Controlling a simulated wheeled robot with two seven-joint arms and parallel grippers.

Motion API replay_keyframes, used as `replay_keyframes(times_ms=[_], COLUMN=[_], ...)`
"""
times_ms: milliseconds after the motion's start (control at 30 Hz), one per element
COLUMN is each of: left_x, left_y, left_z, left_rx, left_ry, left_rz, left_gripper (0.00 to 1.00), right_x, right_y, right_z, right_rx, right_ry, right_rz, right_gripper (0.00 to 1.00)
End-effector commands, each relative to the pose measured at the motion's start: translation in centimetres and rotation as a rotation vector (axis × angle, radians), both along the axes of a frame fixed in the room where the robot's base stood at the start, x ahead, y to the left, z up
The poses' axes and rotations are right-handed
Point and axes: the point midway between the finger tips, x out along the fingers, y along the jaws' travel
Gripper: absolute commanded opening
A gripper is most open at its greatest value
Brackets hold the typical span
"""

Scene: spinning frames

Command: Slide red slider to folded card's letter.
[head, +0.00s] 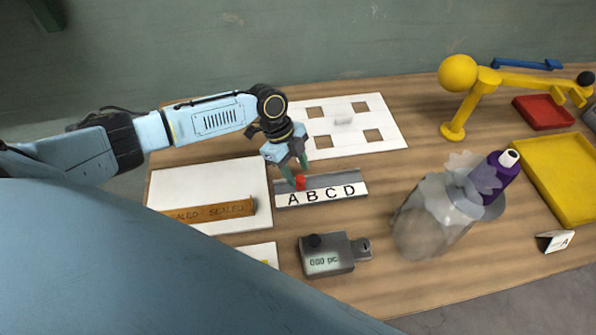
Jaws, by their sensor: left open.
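The red slider (300,182) sits on a grey rail (335,180) behind a white strip (322,196) lettered A B C D. It is near the strip's left end, around A and B; I cannot tell exactly which letter it lines up with. My left gripper (296,178) is open and points down at the slider, its greenish fingers close around or beside it. Contact cannot be made out. The folded card (556,241) is a small white tent at the table's right front and shows the letter A. My right gripper is not in view.
A grey device with a display (326,256) stands in front of the rail. A blurred, see-through grey shape (430,215) and a purple bottle (497,175) are to the right. A yellow lamp-like arm (460,100), red tray (543,112) and yellow tray (560,180) fill the right side.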

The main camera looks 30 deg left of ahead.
Motion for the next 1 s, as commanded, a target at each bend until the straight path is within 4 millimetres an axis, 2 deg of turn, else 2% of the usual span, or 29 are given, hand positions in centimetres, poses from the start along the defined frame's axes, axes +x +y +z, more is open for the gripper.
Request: replay_keyframes(times_ms=[167, 467, 800, 1000], left_x=[-0.12, -0.12, -0.10, -0.10], left_y=[-0.53, -0.59, -0.59, -0.60], left_z=[-1.26, -1.40, -1.37, -1.36], left_rx=[-0.001, 0.000, -0.001, -0.001], left_ry=[0.001, 0.000, 0.000, 0.000], left_rz=[0.000, -0.001, -0.001, -0.001], left_gripper=[0.44, 0.44, 0.00, 0.00], right_x=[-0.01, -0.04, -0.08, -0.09], right_y=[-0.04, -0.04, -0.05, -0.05], right_z=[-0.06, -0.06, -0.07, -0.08], right_rx=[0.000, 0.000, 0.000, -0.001], right_ry=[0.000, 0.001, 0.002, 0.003], right_rz=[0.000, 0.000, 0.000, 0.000], right_gripper=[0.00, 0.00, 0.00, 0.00])
